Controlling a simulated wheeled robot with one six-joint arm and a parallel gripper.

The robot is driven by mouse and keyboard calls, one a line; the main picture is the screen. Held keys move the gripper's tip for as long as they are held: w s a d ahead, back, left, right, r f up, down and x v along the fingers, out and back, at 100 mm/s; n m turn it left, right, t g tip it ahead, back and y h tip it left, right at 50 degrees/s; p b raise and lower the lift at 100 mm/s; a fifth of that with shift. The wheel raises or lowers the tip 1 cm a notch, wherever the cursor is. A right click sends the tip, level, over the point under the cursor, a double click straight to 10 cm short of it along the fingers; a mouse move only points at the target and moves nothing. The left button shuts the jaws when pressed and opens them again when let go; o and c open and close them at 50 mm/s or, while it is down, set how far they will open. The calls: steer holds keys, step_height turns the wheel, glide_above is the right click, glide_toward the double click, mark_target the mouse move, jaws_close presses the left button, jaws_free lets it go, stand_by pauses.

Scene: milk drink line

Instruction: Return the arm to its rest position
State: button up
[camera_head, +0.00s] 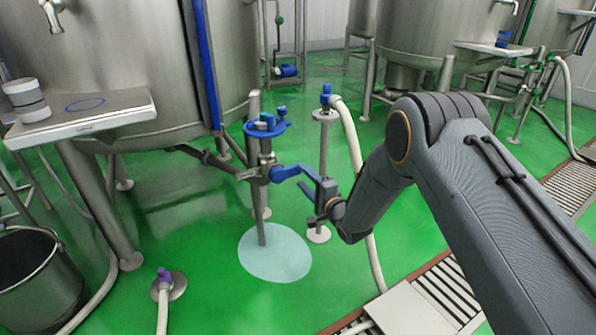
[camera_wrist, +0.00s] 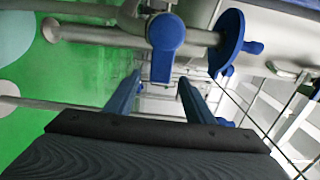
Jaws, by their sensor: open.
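My arm (camera_head: 440,150) reaches in from the right in the head view. My gripper (camera_head: 304,182) is low, beside the upright steel pipe with a valve. Its two blue fingers are apart in the wrist view (camera_wrist: 160,82), with nothing clamped between them. A blue valve handle (camera_wrist: 165,33) shows just beyond the fingertips; in the head view the handle (camera_head: 284,173) sticks out from the pipe toward my gripper. I cannot tell whether the fingers touch it.
Large steel tanks (camera_head: 130,60) stand behind. A pale blue round patch (camera_head: 275,262) lies on the green floor under the pipe. A hose stand (camera_head: 323,150) with a white hose is close behind my gripper. A bucket (camera_head: 40,295) stands at left; a floor grate (camera_head: 440,290) runs at right.

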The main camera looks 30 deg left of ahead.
steer(key=shift+v, duration=1.05)
